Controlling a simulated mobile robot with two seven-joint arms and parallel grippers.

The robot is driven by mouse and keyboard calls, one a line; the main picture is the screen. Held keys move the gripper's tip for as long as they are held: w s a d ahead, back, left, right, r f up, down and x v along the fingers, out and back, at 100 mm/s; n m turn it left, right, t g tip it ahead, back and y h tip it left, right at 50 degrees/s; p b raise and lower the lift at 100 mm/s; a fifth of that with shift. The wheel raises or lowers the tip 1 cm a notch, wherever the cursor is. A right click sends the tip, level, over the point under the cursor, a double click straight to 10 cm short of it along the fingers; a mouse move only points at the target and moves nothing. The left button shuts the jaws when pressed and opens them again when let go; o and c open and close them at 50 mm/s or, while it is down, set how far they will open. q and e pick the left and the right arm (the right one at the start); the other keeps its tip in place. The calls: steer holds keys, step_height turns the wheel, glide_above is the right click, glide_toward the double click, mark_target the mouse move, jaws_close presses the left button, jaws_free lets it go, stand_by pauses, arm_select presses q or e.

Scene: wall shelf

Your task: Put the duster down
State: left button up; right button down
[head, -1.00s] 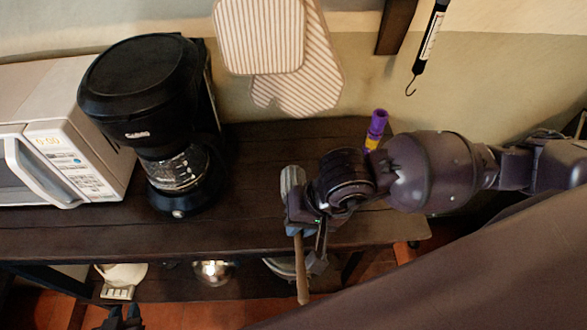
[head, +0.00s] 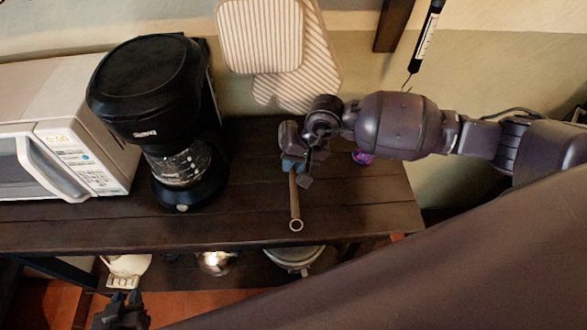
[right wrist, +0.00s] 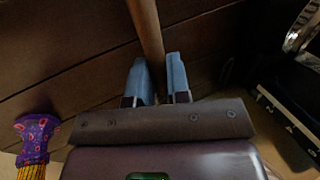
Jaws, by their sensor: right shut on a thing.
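The duster shows as a wooden handle (head: 295,203) with a ring at its near end. My right gripper (head: 296,166) is shut on this handle, above the dark wooden shelf top (head: 240,215). In the right wrist view, the handle (right wrist: 146,28) runs up and away from between the blue fingers (right wrist: 158,82). A grey piece beyond the gripper may be the duster's head; I cannot tell. Whether the duster touches the wood is unclear. My left gripper (head: 122,298) is low at the bottom left, empty, its fingertips apart.
A black coffee maker (head: 150,90) and a white microwave (head: 85,150) stand on the left. Striped potholders (head: 262,35) hang on the wall. The front shelf top is clear.

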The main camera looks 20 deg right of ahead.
mark_target(293, 172)
step_height(293, 172, down, 3)
steer(key=shift+f+p, duration=0.15)
steer(key=shift+p, duration=0.15)
steer(key=shift+w+f, duration=0.15)
steer(key=shift+f, duration=0.2)
steer(key=shift+f, duration=0.15)
steer(key=c, duration=1.4)
jaws_free()
steer(key=shift+o, duration=0.2)
